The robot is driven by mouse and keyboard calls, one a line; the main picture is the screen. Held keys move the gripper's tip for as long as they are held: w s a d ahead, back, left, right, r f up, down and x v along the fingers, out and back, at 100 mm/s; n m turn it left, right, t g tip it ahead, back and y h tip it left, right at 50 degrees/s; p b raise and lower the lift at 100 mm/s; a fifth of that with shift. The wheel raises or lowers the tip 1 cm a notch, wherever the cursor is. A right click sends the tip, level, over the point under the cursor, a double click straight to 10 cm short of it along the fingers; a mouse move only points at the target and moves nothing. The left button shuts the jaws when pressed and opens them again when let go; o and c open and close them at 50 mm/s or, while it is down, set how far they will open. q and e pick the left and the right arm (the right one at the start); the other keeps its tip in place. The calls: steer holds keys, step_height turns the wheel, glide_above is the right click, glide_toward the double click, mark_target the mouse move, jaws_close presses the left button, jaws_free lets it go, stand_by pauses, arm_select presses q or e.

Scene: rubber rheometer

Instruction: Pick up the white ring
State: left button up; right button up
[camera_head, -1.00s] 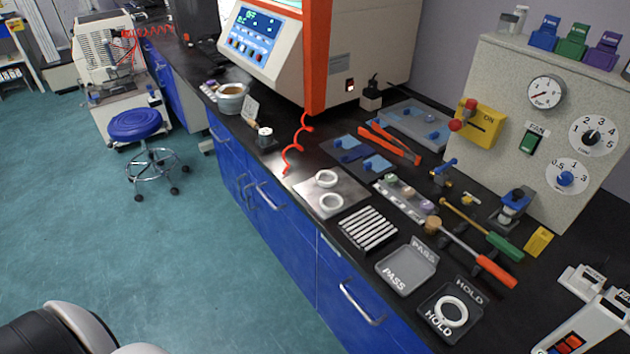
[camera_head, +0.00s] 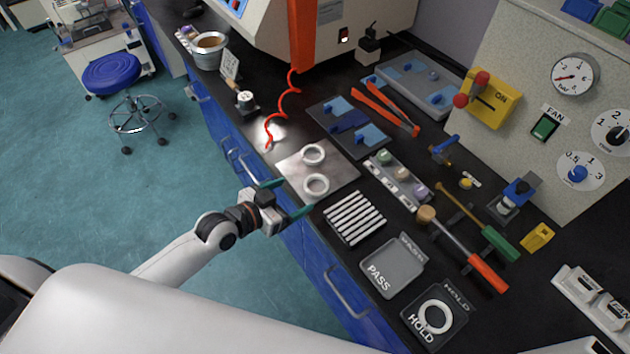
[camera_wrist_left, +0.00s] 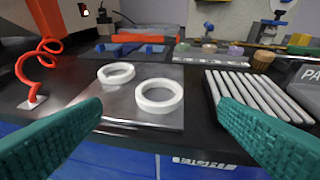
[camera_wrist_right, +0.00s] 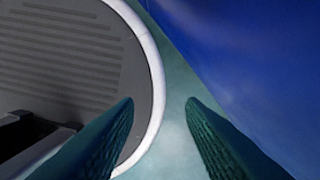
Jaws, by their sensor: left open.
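Two white rings lie on a grey metal plate (camera_head: 339,179) near the counter's front edge. The nearer ring (camera_head: 316,186) and the farther ring (camera_head: 313,155) are apart from each other. A third white ring (camera_head: 435,317) lies in the black HOLD tray (camera_head: 459,302). My left gripper (camera_head: 288,197) is open and empty at the counter edge, in front of the two rings. In the left wrist view the nearer ring (camera_wrist_left: 159,96) shows between the teal fingers, beyond their tips, with the farther ring (camera_wrist_left: 116,73) to its left. My right gripper (camera_wrist_right: 160,105) is open and empty over the floor.
A rack of white sticks (camera_head: 355,217) stands right of the plate, then the grey PASS tray (camera_head: 392,265). A red coiled cord (camera_head: 285,105) hangs left of the plate. Small coloured pieces on a strip (camera_head: 402,178) and blue-handled plates (camera_head: 349,124) lie behind.

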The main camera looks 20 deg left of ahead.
mark_target(323, 181)
arm_select(q)
steer(key=p+x, duration=0.1)
steer(key=x, duration=0.7)
steer(key=shift+a, duration=0.1)
steer(key=shift+s, duration=0.1)
steer(key=c, duration=1)
